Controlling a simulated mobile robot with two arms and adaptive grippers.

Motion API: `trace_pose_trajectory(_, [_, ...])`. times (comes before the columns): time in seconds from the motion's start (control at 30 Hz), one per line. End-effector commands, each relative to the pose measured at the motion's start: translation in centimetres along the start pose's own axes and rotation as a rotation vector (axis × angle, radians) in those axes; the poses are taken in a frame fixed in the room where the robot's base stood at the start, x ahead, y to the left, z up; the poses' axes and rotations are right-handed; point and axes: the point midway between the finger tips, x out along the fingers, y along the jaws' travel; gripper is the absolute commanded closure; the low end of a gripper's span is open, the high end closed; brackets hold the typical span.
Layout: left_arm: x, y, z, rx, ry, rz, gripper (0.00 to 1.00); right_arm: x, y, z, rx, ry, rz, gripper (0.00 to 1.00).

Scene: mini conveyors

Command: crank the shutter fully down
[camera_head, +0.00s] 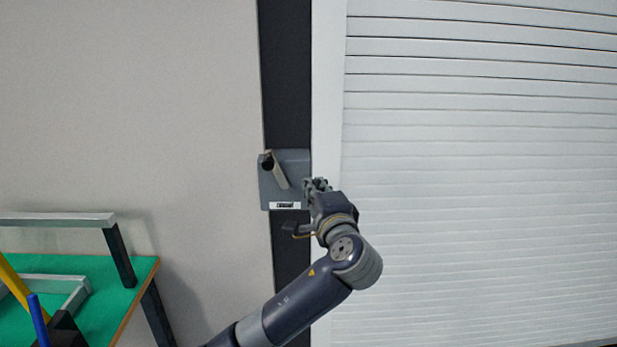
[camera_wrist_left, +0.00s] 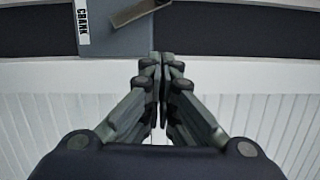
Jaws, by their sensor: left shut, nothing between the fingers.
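The white slatted shutter (camera_head: 480,170) fills the right of the head view, with darker gaps between its upper slats; its bottom edge is not clearly visible. The grey crank box (camera_head: 272,190) is mounted on a dark vertical post left of the shutter. Its crank arm (camera_head: 280,176) slants up and left to a dark knob (camera_head: 267,162). The box (camera_wrist_left: 112,40), labelled CRANK, and part of the crank arm (camera_wrist_left: 133,12) show in the left wrist view. My left gripper (camera_head: 308,183) is shut and empty beside the box's right edge, apart from the crank arm. It also shows in the wrist view (camera_wrist_left: 161,58).
A green-topped table (camera_head: 125,285) with a grey-and-black frame (camera_head: 60,220) and yellow and blue bars stands at the lower left. A white vertical rail (camera_head: 327,90) lies between the post (camera_head: 287,70) and the shutter. The wall left of the post is bare.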

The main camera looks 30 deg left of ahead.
Motion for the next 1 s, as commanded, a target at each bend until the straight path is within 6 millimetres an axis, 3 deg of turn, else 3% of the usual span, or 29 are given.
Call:
trace_pose_trajectory(0.5, [9.9, -0.2, 0.4, 0.002, -0.003, 0.003, 1.00, -2.9, 0.0, 0.6, 0.000, -0.013, -0.001, 1.00])
trace_pose_trajectory(0.7, [10.2, 0.0, 3.0, 0.001, 0.002, 0.003, 1.00, -4.0, 0.2, 0.2, -0.001, -0.008, 0.002, 1.00])
trace_pose_trajectory(1.0, [10.4, 0.2, 3.9, -0.001, 0.003, 0.004, 1.00, -4.1, 0.3, 0.1, -0.001, -0.007, 0.002, 1.00])
